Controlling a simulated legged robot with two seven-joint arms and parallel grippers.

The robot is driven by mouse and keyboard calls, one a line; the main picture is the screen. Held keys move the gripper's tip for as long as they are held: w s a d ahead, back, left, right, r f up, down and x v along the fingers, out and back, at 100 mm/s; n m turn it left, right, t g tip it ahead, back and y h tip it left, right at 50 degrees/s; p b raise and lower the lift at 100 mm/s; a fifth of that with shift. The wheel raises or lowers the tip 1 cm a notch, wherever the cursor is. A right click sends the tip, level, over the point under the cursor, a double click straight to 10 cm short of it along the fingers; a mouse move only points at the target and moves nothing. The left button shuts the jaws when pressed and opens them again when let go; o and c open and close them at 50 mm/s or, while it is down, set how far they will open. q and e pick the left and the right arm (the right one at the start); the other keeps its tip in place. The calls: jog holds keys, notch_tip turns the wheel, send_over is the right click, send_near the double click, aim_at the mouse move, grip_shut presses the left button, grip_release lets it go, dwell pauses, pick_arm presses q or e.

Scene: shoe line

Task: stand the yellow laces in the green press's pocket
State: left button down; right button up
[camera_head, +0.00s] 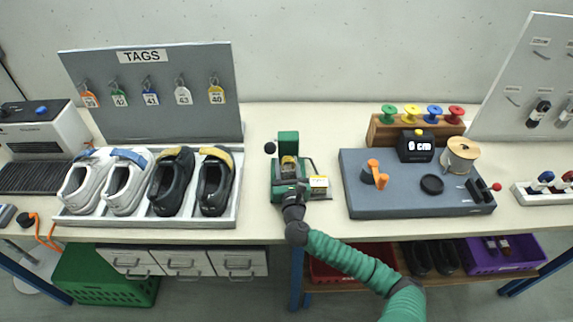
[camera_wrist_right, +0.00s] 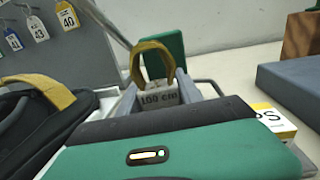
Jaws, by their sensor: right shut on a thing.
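The green press (camera_head: 288,142) stands on the bench near the middle, with an upright green plate that also shows in the wrist view (camera_wrist_right: 172,42). My right gripper (camera_head: 290,176) is at the press, its fingers (camera_wrist_right: 160,92) shut on the yellow laces (camera_wrist_right: 138,66). The laces form an upright loop with a grey band marked 100 cm, in front of the green plate; they also show at the press in the head view (camera_head: 289,160). The pocket is hidden, so I cannot tell whether the laces are inside it. My left gripper is not in view.
A shoe tray (camera_head: 140,222) with several shoes and a grey tag board (camera_head: 150,105) stand to the left. A blue-grey work plate (camera_head: 400,206) with an orange handle and a spool rack (camera_head: 390,133) stand to the right. A yellow-and-white label (camera_head: 319,183) sits beside the press.

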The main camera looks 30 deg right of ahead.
jog(key=shift+s, duration=0.1)
jog(key=shift+d, duration=0.25)
jog(key=o, duration=1.1)
jog(key=shift+f, duration=0.1)
jog(key=o, duration=0.3)
jog(key=shift+a, duration=0.1)
jog(key=shift+a, duration=0.1)
